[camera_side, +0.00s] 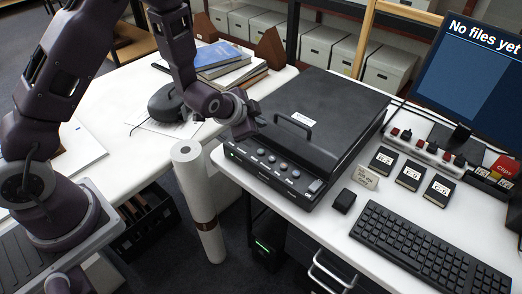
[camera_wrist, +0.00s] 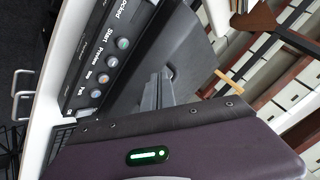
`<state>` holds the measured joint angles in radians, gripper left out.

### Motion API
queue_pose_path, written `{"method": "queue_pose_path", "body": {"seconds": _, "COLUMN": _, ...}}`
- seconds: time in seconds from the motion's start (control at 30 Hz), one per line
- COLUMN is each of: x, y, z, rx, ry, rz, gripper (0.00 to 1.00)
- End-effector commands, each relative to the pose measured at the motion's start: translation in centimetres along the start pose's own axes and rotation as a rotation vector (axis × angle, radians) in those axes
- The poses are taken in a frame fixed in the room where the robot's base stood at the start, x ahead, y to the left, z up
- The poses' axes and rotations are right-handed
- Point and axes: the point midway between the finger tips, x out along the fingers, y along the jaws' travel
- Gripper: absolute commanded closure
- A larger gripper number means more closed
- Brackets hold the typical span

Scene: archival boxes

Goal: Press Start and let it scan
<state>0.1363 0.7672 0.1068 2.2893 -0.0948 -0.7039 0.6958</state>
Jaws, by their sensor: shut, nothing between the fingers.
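The black flatbed scanner (camera_side: 330,98) stands on the white desk with its lid down and a handle on top. Its front panel (camera_side: 275,168) carries a row of round buttons and a small green light. In the wrist view the panel (camera_wrist: 88,55) shows the labels "Locked", "Start" and "Preview". The Start button (camera_wrist: 123,43) is the round one by its label. My gripper (camera_side: 254,118) is shut and empty, close to the scanner's left front corner.
A monitor (camera_side: 478,75) reads "No files" at its top. A paper roll (camera_side: 190,185) stands in the gap between desks. Books (camera_side: 222,62) lie behind my arm.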

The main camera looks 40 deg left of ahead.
Motion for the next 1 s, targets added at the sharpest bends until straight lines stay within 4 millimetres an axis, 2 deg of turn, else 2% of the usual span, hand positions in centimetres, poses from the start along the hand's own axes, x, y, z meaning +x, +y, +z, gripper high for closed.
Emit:
{"method": "queue_pose_path", "body": {"seconds": 0.3, "x": 3.3, "y": 2.5, "z": 2.5, "rx": -0.002, "ry": -0.003, "rz": 0.002, "gripper": 1.0}}
{"method": "queue_pose_path", "body": {"seconds": 0.5, "x": 4.8, "y": 3.5, "z": 3.5, "rx": 0.0, "ry": -0.001, "rz": 0.001, "gripper": 1.0}}
{"method": "queue_pose_path", "body": {"seconds": 1.0, "x": 5.3, "y": 3.9, "z": 3.9, "rx": -0.002, "ry": 0.0, "rz": 0.0, "gripper": 1.0}}
